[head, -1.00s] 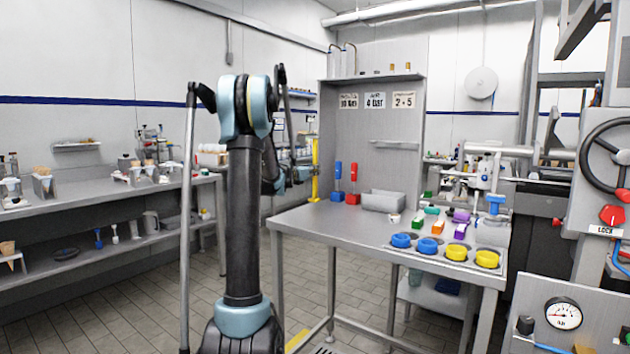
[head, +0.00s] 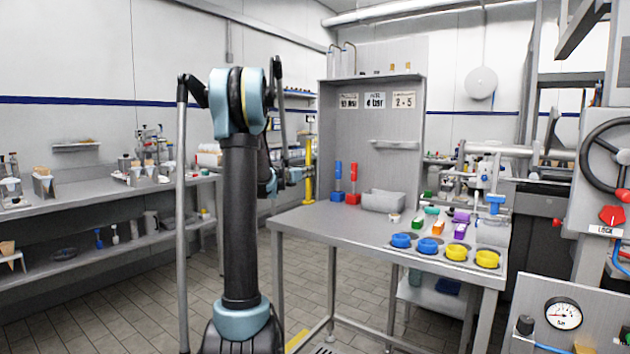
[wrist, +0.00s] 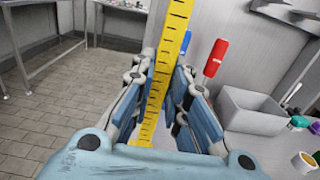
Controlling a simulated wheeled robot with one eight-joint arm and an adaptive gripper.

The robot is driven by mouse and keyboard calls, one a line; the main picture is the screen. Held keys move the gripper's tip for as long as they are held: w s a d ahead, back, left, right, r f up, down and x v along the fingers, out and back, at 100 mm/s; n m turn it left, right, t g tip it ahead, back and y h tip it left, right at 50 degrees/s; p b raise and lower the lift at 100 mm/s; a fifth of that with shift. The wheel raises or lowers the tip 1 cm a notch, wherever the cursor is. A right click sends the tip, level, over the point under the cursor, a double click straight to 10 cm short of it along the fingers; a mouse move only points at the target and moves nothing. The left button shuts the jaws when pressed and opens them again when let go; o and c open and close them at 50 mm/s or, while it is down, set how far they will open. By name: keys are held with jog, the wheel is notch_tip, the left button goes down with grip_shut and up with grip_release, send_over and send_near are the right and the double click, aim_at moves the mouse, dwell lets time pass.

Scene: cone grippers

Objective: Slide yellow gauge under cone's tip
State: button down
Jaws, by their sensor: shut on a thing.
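My gripper (wrist: 165,80) is shut on the yellow gauge (wrist: 174,38), a long upright strip with black marks, in the wrist view. The gauge also shows in the head view (head: 309,172), at the back left corner of the table, with my gripper (head: 298,174) just left of it, partly hidden by my arm. Its lower end is at about table height; I cannot tell whether it touches anything. Small tan cone shapes (head: 43,173) stand in holders on the left bench. Which cone the task means is unclear.
Blue (head: 338,183) and red (head: 353,184) upright pieces stand on the metal table (head: 320,222), near a grey bin (head: 383,201). Blue and yellow round pieces line the table's front right. The table's front left is clear. A long bench (head: 105,203) stands left.

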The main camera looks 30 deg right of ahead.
jog(key=shift+v, duration=2)
jog(key=w+a+f+n+t+y, duration=0.4)
jog(key=w+a+f, duration=0.2)
jog(key=w+a, duration=0.45)
jog(key=w+a+f+n+t+y, duration=0.35)
jog(key=w+a+f, duration=0.35)
jog(key=a, duration=0.6)
jog(key=w+a+f+n+t+y, duration=0.1)
jog(key=a+f+n+y, duration=0.1)
jog(key=a, duration=0.5)
jog(key=w+a+f+n+t+y, duration=0.1)
jog(key=a+f+y, duration=0.3)
jog(key=a, duration=0.4)
jog(key=w+a+f+n+t+y, duration=0.1)
jog(key=w+a+f+n+y, duration=0.2)
jog(key=a, duration=0.5)
jog(key=shift+w+a+f, duration=0.2)
jog(key=shift+f, duration=0.35)
